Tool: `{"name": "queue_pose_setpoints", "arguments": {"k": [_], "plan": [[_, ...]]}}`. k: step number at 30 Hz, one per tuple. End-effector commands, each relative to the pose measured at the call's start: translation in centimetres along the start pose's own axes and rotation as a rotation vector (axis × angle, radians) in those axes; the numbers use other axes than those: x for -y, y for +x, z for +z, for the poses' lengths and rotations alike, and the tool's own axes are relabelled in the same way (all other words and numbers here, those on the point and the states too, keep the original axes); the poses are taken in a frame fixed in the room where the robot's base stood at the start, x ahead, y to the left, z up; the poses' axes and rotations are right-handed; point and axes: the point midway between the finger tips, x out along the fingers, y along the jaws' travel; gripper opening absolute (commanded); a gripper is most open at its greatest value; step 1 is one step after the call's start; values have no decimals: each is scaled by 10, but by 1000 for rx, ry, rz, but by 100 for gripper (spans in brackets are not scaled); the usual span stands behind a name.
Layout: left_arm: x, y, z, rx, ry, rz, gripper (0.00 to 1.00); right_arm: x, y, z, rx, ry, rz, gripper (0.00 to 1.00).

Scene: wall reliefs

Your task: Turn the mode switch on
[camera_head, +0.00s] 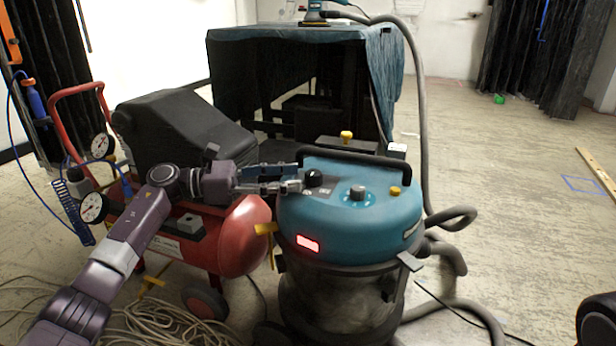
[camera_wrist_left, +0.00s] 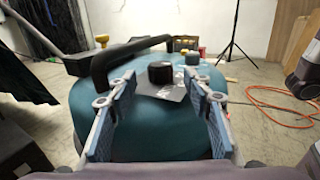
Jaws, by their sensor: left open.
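A blue vacuum cleaner (camera_head: 385,228) with a dark tank stands in the middle of the head view. On its top are a black knob (camera_head: 313,178) on a small grey plate and a paler dial (camera_head: 357,194) to its right; neither is legibly named as the mode switch. My left gripper (camera_head: 298,178) is open and empty, just left of the black knob. In the left wrist view the black knob (camera_wrist_left: 160,73) lies ahead, between the lines of the two open fingers (camera_wrist_left: 161,88), seemingly not touched. My right gripper is not seen.
A black handle (camera_head: 350,160) arches behind the knobs. A red compressor (camera_head: 240,235) with gauges stands left, under my arm. A covered bench (camera_head: 300,33) is behind. A grey hose (camera_head: 424,120) runs on the right. Coiled cable (camera_head: 165,328) lies at lower left. Floor at right is mostly clear.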

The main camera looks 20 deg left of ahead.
Motion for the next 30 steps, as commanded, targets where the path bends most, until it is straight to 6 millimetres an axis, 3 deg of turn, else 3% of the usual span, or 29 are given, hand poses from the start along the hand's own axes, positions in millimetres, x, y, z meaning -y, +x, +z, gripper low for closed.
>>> {"name": "queue_pose_setpoints", "arguments": {"k": [4,10,30], "plan": [[0,-31,-1,-2,0,2,46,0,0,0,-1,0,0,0],[0,-54,0,-1,-1,0,46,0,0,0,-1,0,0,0],[0,-58,0,0,0,-1,46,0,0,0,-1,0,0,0]]}}
